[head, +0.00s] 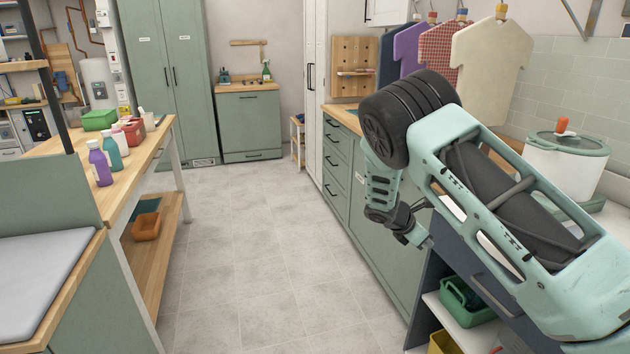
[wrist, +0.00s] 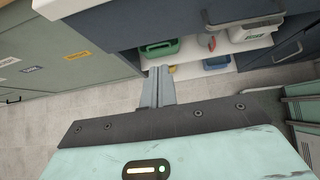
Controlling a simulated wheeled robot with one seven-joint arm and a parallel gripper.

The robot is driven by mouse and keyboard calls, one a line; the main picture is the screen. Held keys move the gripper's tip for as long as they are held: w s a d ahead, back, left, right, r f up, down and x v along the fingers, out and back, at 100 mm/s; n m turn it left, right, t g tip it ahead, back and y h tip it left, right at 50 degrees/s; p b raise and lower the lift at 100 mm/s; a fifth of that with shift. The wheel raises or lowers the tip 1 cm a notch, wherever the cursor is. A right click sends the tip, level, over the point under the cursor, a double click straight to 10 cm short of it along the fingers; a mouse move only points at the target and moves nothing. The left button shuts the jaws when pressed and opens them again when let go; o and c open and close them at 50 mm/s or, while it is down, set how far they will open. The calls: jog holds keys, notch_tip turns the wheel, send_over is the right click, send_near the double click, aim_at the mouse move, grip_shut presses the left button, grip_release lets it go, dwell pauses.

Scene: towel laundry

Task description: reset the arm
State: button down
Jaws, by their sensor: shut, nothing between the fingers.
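My arm reaches in from the right of the head view and bends down at a dark wheel-like joint. My gripper (wrist: 158,88) is shut and empty in the wrist view, its two grey fingers together. In the head view the gripper's end (head: 418,235) hangs in front of the green cabinets at the right of the aisle, partly hidden by the arm's own parts. The fingers point toward an open shelf with a green bin (wrist: 160,48), apart from it.
A wooden workbench (head: 150,150) with several bottles stands on the left. Green drawers (head: 338,155) line the right, below hanging shirts (head: 490,65) and a white pot (head: 565,165). A green basket (head: 465,300) sits on a low shelf. The tiled floor (head: 240,240) between is clear.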

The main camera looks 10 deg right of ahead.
jog(key=s+a+r+m+y, duration=0.45)
jog(key=s+a, duration=0.35)
jog(key=a, duration=0.4)
jog(key=s+a+r+m+y, duration=0.3)
jog(key=s+a+r, duration=0.4)
jog(key=a, duration=0.5)
jog(key=s+a+r+m, duration=0.1)
jog(key=s+a+r, duration=0.1)
jog(key=s, duration=0.5)
jog(key=s+a+r+m+y, duration=0.1)
jog(key=s+a+r, duration=0.1)
jog(key=s, duration=0.6)
jog(key=s+a+r+m+y, duration=0.1)
jog(key=s+a+r, duration=0.1)
jog(key=s+a, duration=0.2)
jog(key=s, duration=0.3)
jog(key=shift+s, duration=0.25)
jog(key=shift+f+m+y, duration=0.15)
jog(key=shift+m+y, duration=0.1)
